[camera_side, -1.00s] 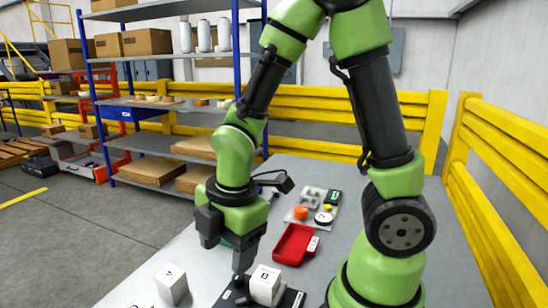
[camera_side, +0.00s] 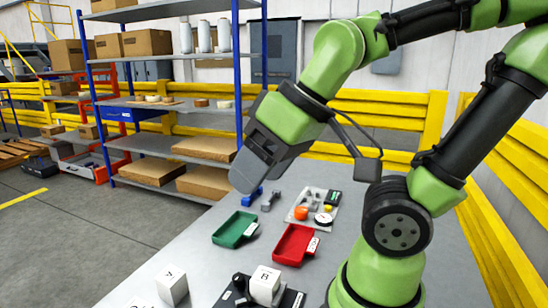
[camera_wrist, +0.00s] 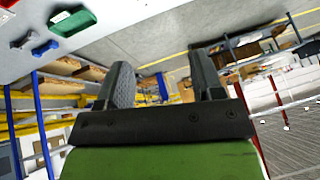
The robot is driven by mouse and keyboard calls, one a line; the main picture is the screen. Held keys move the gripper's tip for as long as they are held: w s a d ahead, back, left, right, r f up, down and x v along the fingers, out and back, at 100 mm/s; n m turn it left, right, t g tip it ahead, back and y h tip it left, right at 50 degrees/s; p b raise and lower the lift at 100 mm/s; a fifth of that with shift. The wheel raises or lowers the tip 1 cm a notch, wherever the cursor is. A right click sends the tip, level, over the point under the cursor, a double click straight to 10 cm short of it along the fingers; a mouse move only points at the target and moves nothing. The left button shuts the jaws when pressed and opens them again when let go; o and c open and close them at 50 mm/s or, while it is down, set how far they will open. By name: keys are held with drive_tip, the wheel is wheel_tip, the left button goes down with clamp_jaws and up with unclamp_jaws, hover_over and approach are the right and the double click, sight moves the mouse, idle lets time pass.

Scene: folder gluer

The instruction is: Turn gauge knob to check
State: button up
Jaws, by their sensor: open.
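The black gauge fixture (camera_side: 291,300) lies at the bottom of the side view, cut by the frame edge. A white block marked B (camera_side: 264,285) sits on it. A small black knob (camera_side: 239,281) stands up at its left side, beside the block. I cannot tell the knob's turn angle. My gripper (camera_side: 246,178) is raised well above the table, tilted down to the left, apart from the fixture. In the wrist view my gripper (camera_wrist: 163,72) has its two dark fingers spread with nothing between them. The fixture is not in the wrist view.
A white block marked Y (camera_side: 172,284) stands left of the fixture. Behind are a green tray (camera_side: 235,230), a red tray (camera_side: 294,245), blue and grey parts (camera_side: 252,196), and a pale tray of small parts (camera_side: 317,208). Shelves and yellow rails stand beyond the table.

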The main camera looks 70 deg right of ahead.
drive_tip(key=shift+s+r+m+t, duration=0.25)
drive_tip(key=shift+s+r+m, duration=0.2)
drive_tip(key=shift+m, duration=0.25)
drive_tip(key=shift+s+r+m+t, duration=0.3)
drive_tip(key=shift+s+m, duration=0.15)
drive_tip(key=shift+m, duration=0.25)
drive_tip(key=shift+s, duration=0.1)
idle(2.8)
